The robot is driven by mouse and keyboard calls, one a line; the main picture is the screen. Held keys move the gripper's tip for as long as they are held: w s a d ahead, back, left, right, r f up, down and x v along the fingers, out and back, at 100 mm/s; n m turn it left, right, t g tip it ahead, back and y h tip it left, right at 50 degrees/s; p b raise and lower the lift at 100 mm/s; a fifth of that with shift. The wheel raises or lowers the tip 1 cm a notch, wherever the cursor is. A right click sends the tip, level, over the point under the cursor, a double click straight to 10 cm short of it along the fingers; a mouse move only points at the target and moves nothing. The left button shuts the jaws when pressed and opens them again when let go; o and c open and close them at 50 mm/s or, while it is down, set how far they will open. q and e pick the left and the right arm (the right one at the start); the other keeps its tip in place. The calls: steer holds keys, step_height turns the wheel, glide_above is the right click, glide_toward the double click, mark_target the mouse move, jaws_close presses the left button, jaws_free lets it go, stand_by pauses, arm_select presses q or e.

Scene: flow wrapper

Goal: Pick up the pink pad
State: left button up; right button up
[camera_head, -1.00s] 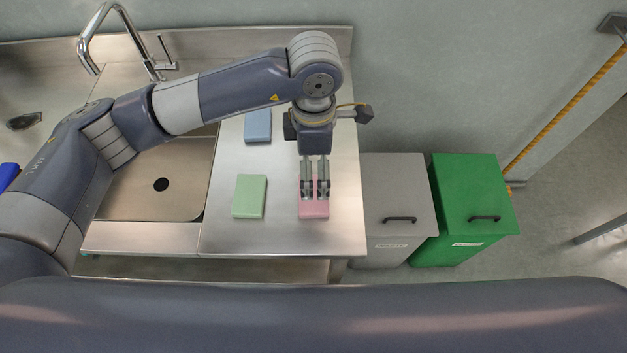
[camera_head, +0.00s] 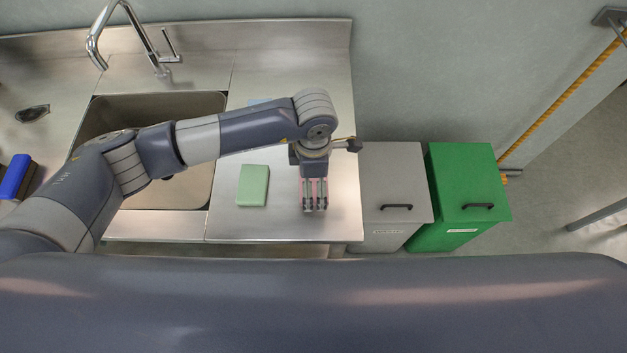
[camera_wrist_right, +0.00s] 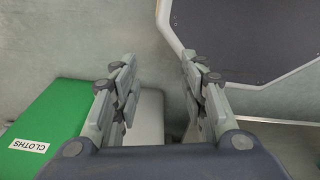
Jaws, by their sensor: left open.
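The pink pad (camera_head: 314,188) is on the steel counter near its right end. It is mostly hidden behind the fingers of my left gripper (camera_head: 314,207), and only pink strips show between them. The left gripper points down over the pad with its fingers open. I cannot tell whether they touch it. My right gripper (camera_wrist_right: 157,63) shows in the right wrist view with its fingers apart and nothing between them.
A green pad (camera_head: 253,186) lies left of the left gripper. A blue pad (camera_head: 259,102) is mostly hidden behind my left arm. The sink (camera_head: 185,195) is further left. A grey bin (camera_head: 395,180) and a green bin (camera_head: 466,180) stand right of the counter.

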arm_select(q)
steer(key=c, duration=0.8)
arm_select(e)
steer(key=shift+s, duration=0.7)
arm_select(q)
steer(key=shift+r, duration=0.1)
arm_select(e)
steer(key=shift+w+d+f, duration=0.1)
steer(key=shift+w+f, duration=0.05)
steer(key=shift+w, duration=0.1)
arm_select(q)
steer(key=shift+r+b, duration=0.5)
steer(key=shift+b, duration=0.05)
steer(key=shift+s+a+r+b, duration=0.1)
steer(key=shift+s+r+b, duration=0.05)
steer(key=shift+r+b, duration=0.35)
steer(key=shift+s+a+r+b, duration=0.1)
steer(key=shift+r+b, duration=0.2)
steer(key=shift+r, duration=0.25)
steer(key=s+a+r+b, duration=0.1)
steer(key=s+a+b, duration=0.4)
steer(key=s, duration=0.8)
steer(key=shift+s+a+r, duration=0.35)
steer(key=shift+a+r, duration=0.05)
steer(key=shift+a, duration=0.7)
arm_select(e)
step_height(320, 180, down, 7)
steer(key=shift+w+f, duration=0.15)
steer(key=shift+f, duration=0.05)
